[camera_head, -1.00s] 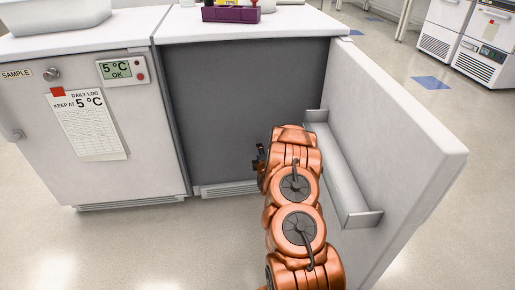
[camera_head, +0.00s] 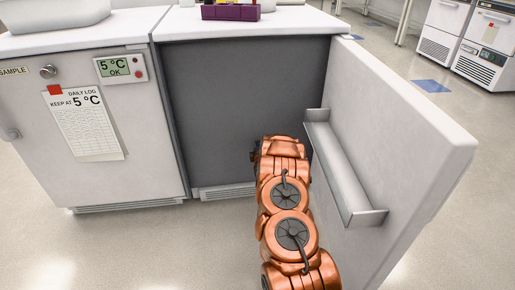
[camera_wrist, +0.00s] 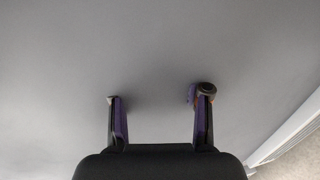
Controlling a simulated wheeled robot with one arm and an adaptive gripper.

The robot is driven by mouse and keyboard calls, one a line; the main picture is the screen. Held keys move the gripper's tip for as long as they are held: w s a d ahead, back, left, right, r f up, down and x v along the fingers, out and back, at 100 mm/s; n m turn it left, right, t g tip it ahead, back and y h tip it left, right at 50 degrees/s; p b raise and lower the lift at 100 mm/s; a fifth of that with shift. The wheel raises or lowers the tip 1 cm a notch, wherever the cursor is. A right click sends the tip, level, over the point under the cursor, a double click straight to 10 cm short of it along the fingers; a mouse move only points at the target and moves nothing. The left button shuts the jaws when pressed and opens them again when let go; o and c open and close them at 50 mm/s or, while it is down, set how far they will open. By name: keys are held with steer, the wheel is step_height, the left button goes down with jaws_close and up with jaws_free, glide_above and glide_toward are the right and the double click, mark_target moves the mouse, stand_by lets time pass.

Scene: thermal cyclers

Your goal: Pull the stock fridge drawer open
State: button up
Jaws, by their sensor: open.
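The fridge on the right in the head view has its white door (camera_head: 395,150) swung wide open, with a door shelf (camera_head: 338,170) on its inner face. The open front shows a flat dark grey face (camera_head: 240,100); I cannot tell whether it is the drawer's front, and no handle shows on it. My copper arm reaches toward this face, and hides much of my gripper in the head view. In the wrist view my gripper (camera_wrist: 158,97) is open and empty, its two fingers apart before a plain grey surface (camera_wrist: 150,50).
A closed fridge labelled SAMPLE (camera_head: 95,130) stands to the left, with a display and a log sheet (camera_head: 88,124). A purple rack (camera_head: 231,13) sits on the counter above. The open door bounds the room to the right of my arm. A floor grille (camera_head: 226,191) runs below.

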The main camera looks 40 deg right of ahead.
jaws_close()
stand_by(0.4)
